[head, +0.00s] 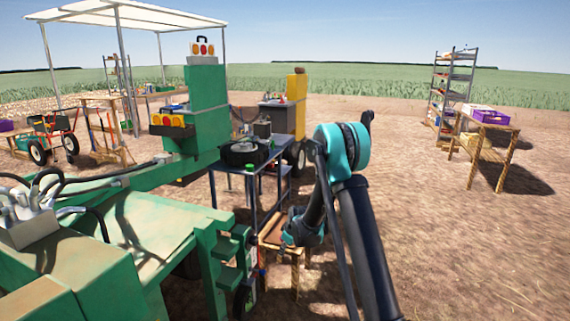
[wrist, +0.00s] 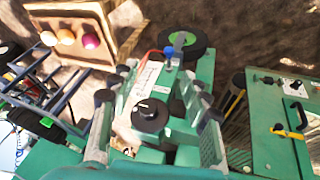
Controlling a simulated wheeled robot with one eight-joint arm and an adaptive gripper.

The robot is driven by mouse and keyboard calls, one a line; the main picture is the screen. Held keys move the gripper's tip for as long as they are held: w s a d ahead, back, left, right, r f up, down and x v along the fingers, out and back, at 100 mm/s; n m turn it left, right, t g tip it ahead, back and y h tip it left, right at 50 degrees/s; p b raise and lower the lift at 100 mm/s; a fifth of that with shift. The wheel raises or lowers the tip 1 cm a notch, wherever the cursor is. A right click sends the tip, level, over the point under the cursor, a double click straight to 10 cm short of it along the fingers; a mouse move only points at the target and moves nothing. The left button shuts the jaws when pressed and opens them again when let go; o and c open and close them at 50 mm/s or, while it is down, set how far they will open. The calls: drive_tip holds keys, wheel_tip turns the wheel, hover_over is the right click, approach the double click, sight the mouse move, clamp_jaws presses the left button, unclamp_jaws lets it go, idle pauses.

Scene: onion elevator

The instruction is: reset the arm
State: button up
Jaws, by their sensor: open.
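My teal and black arm rises from the lower right in the head view and folds down at its elbow. My gripper (head: 290,238) hangs low beside the green machine (head: 215,250), partly hidden by its own wrist. In the wrist view, the fingers of my gripper (wrist: 157,105) are spread apart with nothing held. A dark round knob-like part (wrist: 150,115) shows between the fingers; I cannot tell how far below them it is.
A blue-framed table (head: 245,165) with a dark round item stands just beyond my gripper. A wooden crate (wrist: 112,18) with several onion-like balls shows in the wrist view. A wooden table (head: 490,128) with a purple crate stands right. Open dirt lies at right.

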drive_tip(key=s+d+r+m+h, duration=0.1)
drive_tip(key=s+d+r+m, duration=0.2)
drive_tip(key=s+d+r, duration=0.5)
drive_tip(key=s+d+r+m, duration=0.35)
drive_tip(key=s+r, duration=0.25)
drive_tip(key=s, duration=0.4)
drive_tip(key=s+d+m, duration=0.2)
drive_tip(key=s+d, duration=0.1)
drive_tip(key=s, duration=0.8)
drive_tip(key=s+d+m+h, duration=0.1)
drive_tip(key=s+d+m, duration=0.2)
drive_tip(key=s, duration=0.8)
drive_tip(key=shift+d+g, duration=0.3)
drive_tip(key=shift+d, duration=0.4)
drive_tip(key=shift+f, duration=0.1)
